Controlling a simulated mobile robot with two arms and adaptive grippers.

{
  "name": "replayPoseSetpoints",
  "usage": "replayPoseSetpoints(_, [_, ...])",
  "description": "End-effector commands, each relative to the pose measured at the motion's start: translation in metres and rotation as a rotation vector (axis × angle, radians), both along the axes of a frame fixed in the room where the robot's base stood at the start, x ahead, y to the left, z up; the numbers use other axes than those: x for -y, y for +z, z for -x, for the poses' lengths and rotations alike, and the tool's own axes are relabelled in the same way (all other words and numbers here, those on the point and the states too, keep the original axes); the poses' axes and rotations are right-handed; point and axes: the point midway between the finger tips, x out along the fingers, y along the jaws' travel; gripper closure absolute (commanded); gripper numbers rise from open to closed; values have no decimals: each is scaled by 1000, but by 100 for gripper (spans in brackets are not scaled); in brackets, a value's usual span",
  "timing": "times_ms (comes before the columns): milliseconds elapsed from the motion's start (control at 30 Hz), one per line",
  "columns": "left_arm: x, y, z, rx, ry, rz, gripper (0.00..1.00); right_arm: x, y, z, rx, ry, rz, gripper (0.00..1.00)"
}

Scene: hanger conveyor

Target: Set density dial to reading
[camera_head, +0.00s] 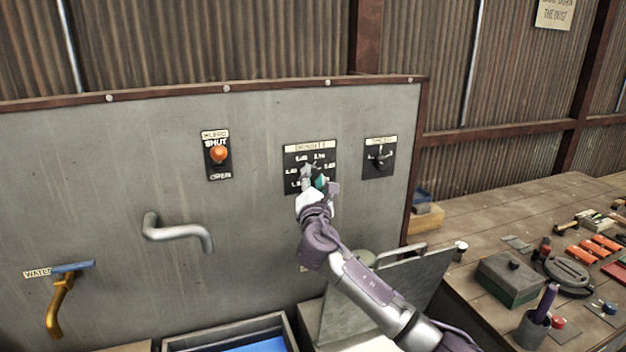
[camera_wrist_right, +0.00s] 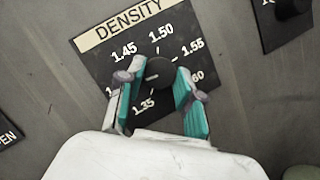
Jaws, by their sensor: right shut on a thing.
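The density panel (camera_head: 297,150) is a black plate on the grey metal wall, with white numbers around a black knob. In the right wrist view, the density dial (camera_wrist_right: 158,68) sits between the two teal-padded fingers of my right gripper (camera_wrist_right: 157,88). The fingers are closed around its sides. A pale mark on the knob points left, roughly toward the partly hidden number below 1.45. The readings 1.35, 1.45, 1.50 and 1.55 are legible; the right finger partly covers the one ending in 60. In the head view my right gripper (camera_head: 317,183) covers the dial. My left gripper is not in view.
An orange knob (camera_head: 219,154) on a SHUT/OPEN plate is left of the panel, and another black dial (camera_head: 380,156) is right. A bent grey pipe (camera_head: 180,233) and a blue-handled water tap (camera_head: 73,267) protrude at left. A cluttered wooden bench (camera_head: 480,225) stands at right.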

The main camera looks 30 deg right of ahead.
Motion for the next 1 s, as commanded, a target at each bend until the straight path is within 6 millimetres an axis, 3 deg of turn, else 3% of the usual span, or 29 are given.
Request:
replayPoseSetpoints(167, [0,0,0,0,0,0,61,0,0,0,0,-2,1,99])
replayPoseSetpoints(200, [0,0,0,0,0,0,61,1,0,0,0,-2,1,61])
replayPoseSetpoints(333, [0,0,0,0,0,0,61,0,0,0,0,-1,1,40])
replayPoseSetpoints(733, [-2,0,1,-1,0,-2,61,-4,-2,6,0,0,1,39])
replayPoseSetpoints(1000, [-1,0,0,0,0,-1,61,-29,-15,49,-1,2,1,39])
